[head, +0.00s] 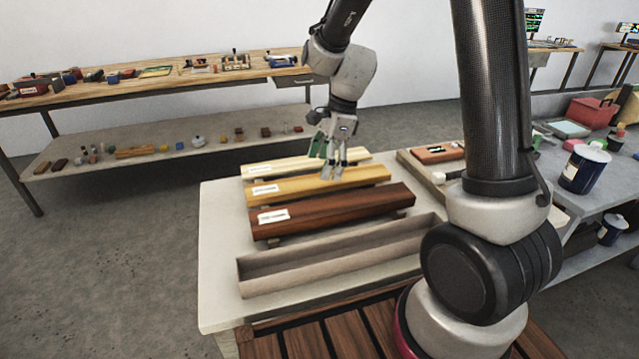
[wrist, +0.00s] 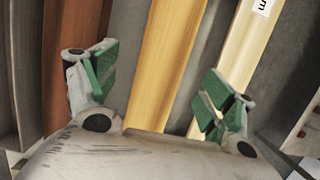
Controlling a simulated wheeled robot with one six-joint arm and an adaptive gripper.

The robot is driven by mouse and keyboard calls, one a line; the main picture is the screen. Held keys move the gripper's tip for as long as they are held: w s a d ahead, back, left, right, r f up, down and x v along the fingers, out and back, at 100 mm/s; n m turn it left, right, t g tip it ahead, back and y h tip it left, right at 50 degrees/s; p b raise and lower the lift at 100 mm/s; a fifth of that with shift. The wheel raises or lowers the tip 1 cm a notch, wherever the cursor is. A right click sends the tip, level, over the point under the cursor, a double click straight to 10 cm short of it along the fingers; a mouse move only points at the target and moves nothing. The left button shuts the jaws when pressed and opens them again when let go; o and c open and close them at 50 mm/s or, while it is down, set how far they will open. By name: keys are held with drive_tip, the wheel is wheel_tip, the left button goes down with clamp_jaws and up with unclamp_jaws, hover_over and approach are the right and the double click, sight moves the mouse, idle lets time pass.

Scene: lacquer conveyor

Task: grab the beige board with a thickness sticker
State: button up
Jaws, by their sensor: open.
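The beige board (head: 295,163) is the palest and farthest of three boards on the grey table. A white sticker (head: 259,169) is near its left end. In the wrist view the beige board (wrist: 236,65) runs along the right, with part of its sticker (wrist: 262,7) at the top edge. My gripper (head: 330,162) is open and empty above the yellow and beige boards, hiding part of them in the head view. In the wrist view my gripper (wrist: 163,83) has the yellow board (wrist: 163,70) between its green-padded fingers. The right finger overlaps the beige board.
A red-brown board (head: 335,211) with a sticker lies nearer. An empty grey trough (head: 345,262) sits at the table's front. To the right are a tray with a red-brown block (head: 437,154) and a dark blue can (head: 583,170). Bare tabletop (head: 220,250) shows at left.

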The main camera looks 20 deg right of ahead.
sight(320, 183)
drive_tip(key=x, duration=0.4)
drive_tip(key=shift+w+d+f, duration=0.15)
drive_tip(key=c, duration=1.4)
drive_tip(key=shift+o, duration=0.2)
